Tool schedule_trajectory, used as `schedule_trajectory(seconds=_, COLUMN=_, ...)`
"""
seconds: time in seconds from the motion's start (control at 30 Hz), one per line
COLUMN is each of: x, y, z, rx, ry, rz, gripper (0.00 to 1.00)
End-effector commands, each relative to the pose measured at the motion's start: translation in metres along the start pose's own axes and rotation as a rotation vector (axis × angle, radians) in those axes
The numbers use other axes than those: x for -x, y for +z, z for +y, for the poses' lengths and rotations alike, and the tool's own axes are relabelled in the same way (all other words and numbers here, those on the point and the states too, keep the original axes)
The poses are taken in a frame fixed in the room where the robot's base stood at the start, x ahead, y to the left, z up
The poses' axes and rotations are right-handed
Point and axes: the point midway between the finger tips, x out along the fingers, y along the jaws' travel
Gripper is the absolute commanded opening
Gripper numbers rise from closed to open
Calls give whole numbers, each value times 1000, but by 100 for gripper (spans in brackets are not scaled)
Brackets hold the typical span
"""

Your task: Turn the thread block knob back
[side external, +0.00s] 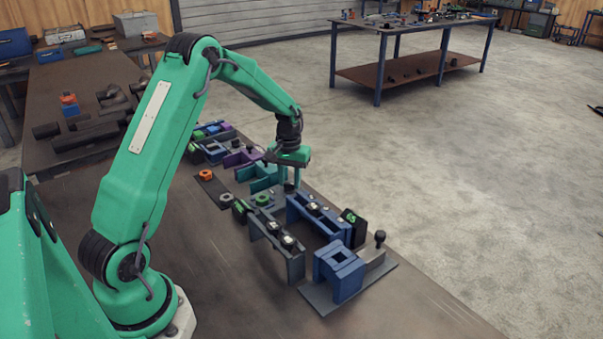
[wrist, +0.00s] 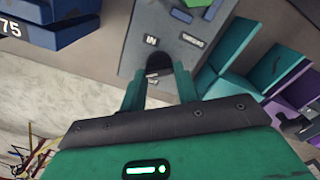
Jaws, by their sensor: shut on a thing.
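My green gripper (side external: 294,176) points down over the row of fixtures in the side external view. In the wrist view its two fingers (wrist: 158,84) straddle a small dark piece on a grey plate (wrist: 160,42) bearing white labels. I take this piece to be the thread block knob; a dark knob (side external: 289,187) also shows just under the fingers in the side view. My gripper is shut on it. Most of the knob is hidden between the fingers, and its turn angle cannot be read.
Teal brackets (side external: 262,178) stand close by my gripper, with a purple bracket (side external: 240,157) behind. A blue channel (side external: 318,217), a grey channel (side external: 277,245) and a blue block (side external: 338,272) stand nearer the camera.

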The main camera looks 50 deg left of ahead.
Motion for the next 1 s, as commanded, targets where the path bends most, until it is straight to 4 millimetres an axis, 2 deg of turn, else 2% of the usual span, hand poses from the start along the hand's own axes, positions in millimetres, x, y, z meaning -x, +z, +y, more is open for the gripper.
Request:
schedule_trajectory(seconds=0.6, x=1, y=0, z=-2, rx=511, ry=0, rz=1, gripper=8)
schedule_trajectory(seconds=1.0, x=1, y=1, z=-2, rx=630, ry=1, rz=1, gripper=8)
